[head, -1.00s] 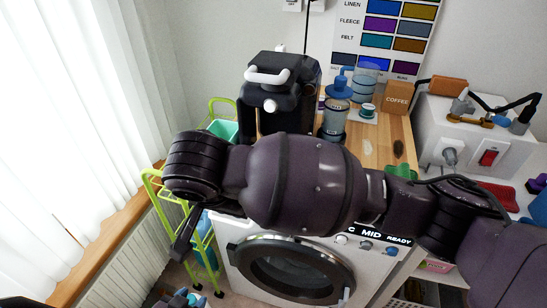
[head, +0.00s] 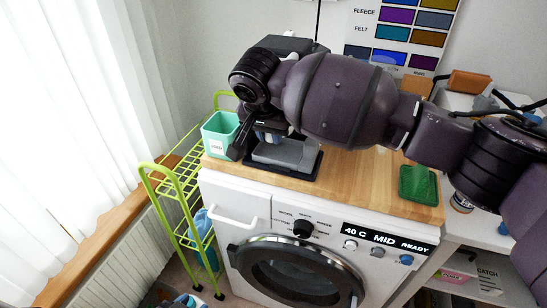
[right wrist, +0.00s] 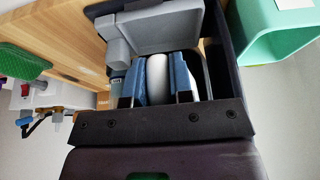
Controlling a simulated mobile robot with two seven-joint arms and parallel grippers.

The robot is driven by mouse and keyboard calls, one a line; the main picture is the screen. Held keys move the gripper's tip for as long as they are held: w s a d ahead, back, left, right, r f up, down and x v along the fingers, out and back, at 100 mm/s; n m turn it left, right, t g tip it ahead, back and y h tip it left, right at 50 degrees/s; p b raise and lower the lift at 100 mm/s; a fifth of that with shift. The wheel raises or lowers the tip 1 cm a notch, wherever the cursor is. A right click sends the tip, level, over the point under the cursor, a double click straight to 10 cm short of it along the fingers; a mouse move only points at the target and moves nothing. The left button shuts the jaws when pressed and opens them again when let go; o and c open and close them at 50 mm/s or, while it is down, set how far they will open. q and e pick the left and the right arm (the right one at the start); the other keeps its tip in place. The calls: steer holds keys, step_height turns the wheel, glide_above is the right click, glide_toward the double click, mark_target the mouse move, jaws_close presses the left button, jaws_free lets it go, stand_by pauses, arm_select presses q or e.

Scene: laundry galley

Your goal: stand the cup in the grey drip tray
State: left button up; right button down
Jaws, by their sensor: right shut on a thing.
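My right gripper (head: 262,139) reaches in from the right, at the front of the black coffee machine (head: 284,43). In the right wrist view the gripper (right wrist: 160,86) has its blue pads shut on a white rounded thing (right wrist: 158,68), which looks like the cup. Only part of the cup shows there. In the head view the wrist hides it. The grey drip tray (head: 294,156) lies on a black base below and beside the gripper. The tray also shows just beyond the pads in the right wrist view (right wrist: 165,34). I cannot tell whether cup and tray touch.
A mint container (head: 219,137) with a label stands close left of the gripper. A green object (head: 418,184) lies at the right of the wooden worktop (head: 352,175), above the washing machine (head: 290,245). The worktop between is clear. A lime-green wire trolley (head: 176,185) stands at left.

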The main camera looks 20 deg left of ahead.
mark_target(274, 165)
steer(key=shift+s+f, duration=0.15)
steer(key=shift+f, duration=0.8)
step_height(274, 165, down, 5)
steer(key=shift+r+b, duration=0.1)
steer(key=shift+b, duration=0.8)
steer(key=shift+w+f, duration=0.25)
steer(key=shift+w, duration=0.1)
steer(key=shift+r, duration=0.15)
steer(key=c, duration=1.4)
jaws_free()
steer(key=o, duration=0.4)
steer(key=shift+r, duration=0.25)
steer(key=p+v, duration=0.3)
steer(key=v, duration=0.7)
arm_select(q)
steer(key=shift+s+a+r+p, duration=0.2)
steer(key=shift+r+p, duration=0.1)
steer(key=shift+r, duration=0.25)
arm_select(e)
steer(key=shift+v, duration=0.8)
